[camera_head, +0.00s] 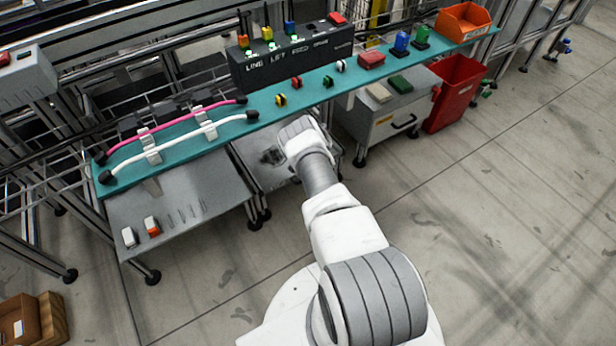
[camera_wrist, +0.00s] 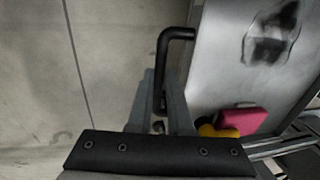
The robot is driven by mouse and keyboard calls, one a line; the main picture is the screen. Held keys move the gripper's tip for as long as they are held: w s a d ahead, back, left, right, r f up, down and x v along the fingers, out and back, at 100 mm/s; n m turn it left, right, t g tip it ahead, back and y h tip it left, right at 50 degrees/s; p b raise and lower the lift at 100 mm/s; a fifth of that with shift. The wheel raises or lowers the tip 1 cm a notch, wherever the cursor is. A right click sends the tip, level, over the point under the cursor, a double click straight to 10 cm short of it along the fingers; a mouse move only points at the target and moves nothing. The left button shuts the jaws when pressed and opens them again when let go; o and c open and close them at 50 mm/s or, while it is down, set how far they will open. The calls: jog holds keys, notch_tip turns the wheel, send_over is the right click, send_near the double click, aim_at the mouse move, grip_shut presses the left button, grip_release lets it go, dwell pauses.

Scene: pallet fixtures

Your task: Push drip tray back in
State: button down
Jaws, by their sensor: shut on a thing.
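The drip tray (camera_head: 248,152) is a grey metal tray sticking out below the teal shelf in the head view, partly behind my arm. In the wrist view the tray (camera_wrist: 222,62) fills the right side, with a dark stain on its surface. Its black bar handle (camera_wrist: 175,34) is on the left edge. My gripper (camera_wrist: 161,84) is shut on the handle, one finger on each side of the bar. In the head view my wrist hides the fingers and the handle.
A pink block (camera_wrist: 240,120) and a yellow piece (camera_wrist: 210,131) show near the tray's lower edge in the wrist view. The teal shelf (camera_head: 215,147) runs above the tray. A grey drawer cabinet (camera_head: 378,124) stands to the right, and a grey table (camera_head: 190,185) to the left.

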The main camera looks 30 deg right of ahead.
jog(key=shift+w+d+r, duration=0.1)
jog(key=shift+w+r, duration=0.05)
jog(key=shift+w, duration=0.25)
jog(key=c, duration=0.8)
grip_release()
jog(key=shift+c, duration=0.2)
jog(key=shift+s, duration=0.25)
